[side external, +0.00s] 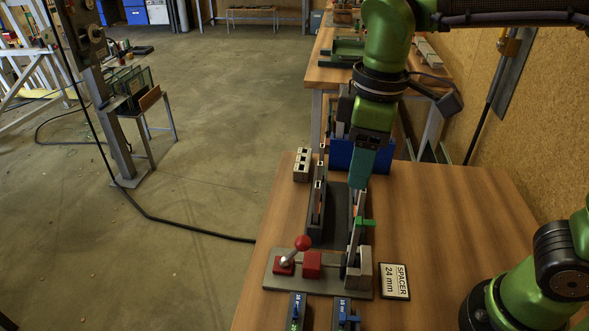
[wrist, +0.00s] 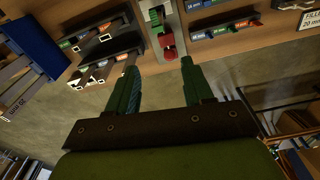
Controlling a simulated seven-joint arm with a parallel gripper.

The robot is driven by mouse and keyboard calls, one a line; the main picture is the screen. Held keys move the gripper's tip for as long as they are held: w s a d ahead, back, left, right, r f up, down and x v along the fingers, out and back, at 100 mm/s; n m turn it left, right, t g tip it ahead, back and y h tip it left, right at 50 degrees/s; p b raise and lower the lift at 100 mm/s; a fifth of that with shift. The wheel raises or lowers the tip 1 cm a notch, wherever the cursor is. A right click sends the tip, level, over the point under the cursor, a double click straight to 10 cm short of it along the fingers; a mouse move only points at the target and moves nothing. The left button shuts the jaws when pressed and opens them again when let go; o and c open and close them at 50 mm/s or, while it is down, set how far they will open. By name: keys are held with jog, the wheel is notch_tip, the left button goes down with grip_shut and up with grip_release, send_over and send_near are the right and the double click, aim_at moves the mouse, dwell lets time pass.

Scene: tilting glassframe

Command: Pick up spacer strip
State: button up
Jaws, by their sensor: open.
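The side external view shows a white card reading "SPACER 24 mm" (side external: 395,281) on the table, right of the lever fixture. Strips with blue ends sit in dark holders at the table's front edge, one on the left (side external: 297,310) and one on the right (side external: 344,314). In the wrist view, several strips with coloured, labelled ends lie in dark holders on the left (wrist: 100,72) and right (wrist: 228,27). I cannot tell which is the 24 mm spacer strip. My gripper (wrist: 160,66) is open, with nothing seen between its fingers. In the side external view it (side external: 358,183) points down above the fixture.
A grey fixture plate (side external: 275,272) carries a red-knobbed lever (side external: 302,243), a red block (side external: 312,264) and a grey block. Dark uprights stand behind it. A blue bin (side external: 345,156) and a grey slotted block (side external: 302,164) are further back.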

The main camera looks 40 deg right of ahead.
aim_at(359, 220)
jog(key=shift+n+g, duration=0.3)
jog(key=shift+n, duration=0.4)
jog(key=f, duration=1.5)
jog(key=shift+s+d+f, duration=0.3)
jog(key=shift+s+d, duration=0.1)
grip_shut()
